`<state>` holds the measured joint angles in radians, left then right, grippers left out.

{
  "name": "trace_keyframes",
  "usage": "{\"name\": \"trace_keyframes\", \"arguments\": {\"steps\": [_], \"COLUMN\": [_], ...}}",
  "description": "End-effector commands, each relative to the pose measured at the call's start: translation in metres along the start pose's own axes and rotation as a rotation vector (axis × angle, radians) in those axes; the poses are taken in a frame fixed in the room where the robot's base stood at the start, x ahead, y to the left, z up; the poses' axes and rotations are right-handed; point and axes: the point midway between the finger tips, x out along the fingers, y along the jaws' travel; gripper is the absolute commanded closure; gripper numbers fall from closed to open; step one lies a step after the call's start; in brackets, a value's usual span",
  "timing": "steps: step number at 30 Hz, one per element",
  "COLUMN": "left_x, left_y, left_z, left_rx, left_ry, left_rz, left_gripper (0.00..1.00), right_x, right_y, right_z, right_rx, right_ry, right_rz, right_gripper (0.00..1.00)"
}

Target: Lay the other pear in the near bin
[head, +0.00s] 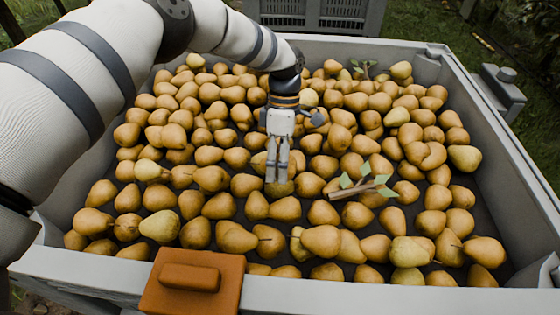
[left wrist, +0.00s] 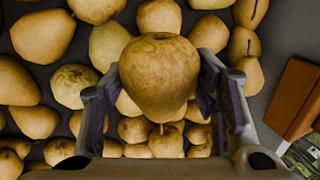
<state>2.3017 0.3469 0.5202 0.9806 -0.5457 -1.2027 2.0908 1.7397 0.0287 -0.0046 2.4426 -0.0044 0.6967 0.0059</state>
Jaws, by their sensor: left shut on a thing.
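The near bin (head: 420,300) is a large grey crate that fills most of the head view, with many yellow-brown pears spread over its dark floor. My left gripper (head: 277,178) points down over the middle of these pears, inside the bin's walls. In the left wrist view its two fingers (left wrist: 163,100) are shut on a brownish pear (left wrist: 158,72), stem toward the bottom of the picture. In the head view the fingers mostly hide this pear. I cannot tell whether it touches the pears below. My right gripper is not in view.
An orange-brown block (head: 192,281) sits on the bin's front rim; it also shows in the left wrist view (left wrist: 298,98). A leafy twig (head: 362,187) lies on the pears right of the gripper, another (head: 364,68) toward the back. A second grey crate (head: 318,16) stands behind on grass.

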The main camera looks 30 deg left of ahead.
Motion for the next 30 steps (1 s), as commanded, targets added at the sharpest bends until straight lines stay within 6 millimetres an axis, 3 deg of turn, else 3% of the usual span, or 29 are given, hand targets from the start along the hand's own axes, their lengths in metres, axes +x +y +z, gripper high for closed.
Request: {"name": "trace_keyframes", "arguments": {"steps": [30], "left_x": [0.015], "left_y": [0.005], "left_z": [0.0], "left_rx": [0.001], "left_ry": [0.0], "left_rz": [0.0], "left_gripper": [0.8], "right_x": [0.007], "right_y": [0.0], "right_z": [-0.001], "right_rx": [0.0], "right_ry": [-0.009], "right_rz": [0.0], "right_gripper": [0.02]}}
